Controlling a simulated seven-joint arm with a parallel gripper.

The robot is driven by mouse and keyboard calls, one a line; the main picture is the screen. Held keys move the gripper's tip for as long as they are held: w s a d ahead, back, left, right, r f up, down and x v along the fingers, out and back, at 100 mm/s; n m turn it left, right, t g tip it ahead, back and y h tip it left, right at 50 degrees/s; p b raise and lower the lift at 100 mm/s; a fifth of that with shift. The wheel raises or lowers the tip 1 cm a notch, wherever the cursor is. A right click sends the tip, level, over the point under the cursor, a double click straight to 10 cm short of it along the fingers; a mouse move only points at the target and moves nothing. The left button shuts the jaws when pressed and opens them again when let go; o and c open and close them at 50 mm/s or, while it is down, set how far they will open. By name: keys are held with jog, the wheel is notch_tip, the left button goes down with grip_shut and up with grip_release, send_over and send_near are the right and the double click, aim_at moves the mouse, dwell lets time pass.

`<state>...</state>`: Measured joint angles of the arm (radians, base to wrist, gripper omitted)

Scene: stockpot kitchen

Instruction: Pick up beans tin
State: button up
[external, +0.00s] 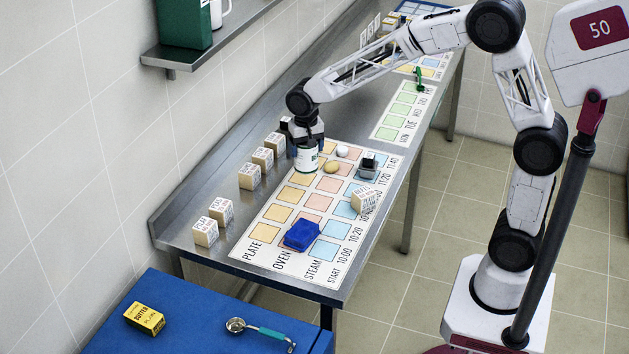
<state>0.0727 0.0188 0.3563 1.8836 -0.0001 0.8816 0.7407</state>
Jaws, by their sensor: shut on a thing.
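The beans tin (307,159) is a white cylinder with a dark green band at its top and dark lettering on its side. It is in the external view, over the far part of the plate column on the printed chart. My gripper (307,143) points down from above and is shut on the tin's upper part. I cannot tell whether the tin's base touches the chart or is just above it. The fingertips are partly hidden by the tin and the dark wrist.
A potato-like item (331,167), a white egg-like ball (342,151) and a grey block with a black top (369,166) are close by. Labelled wooden blocks (249,177) line the wall side. A blue object (302,235) and a labelled block (363,199) lie on the chart (262,262).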

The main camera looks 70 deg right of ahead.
jog(key=shift+r, duration=0.9)
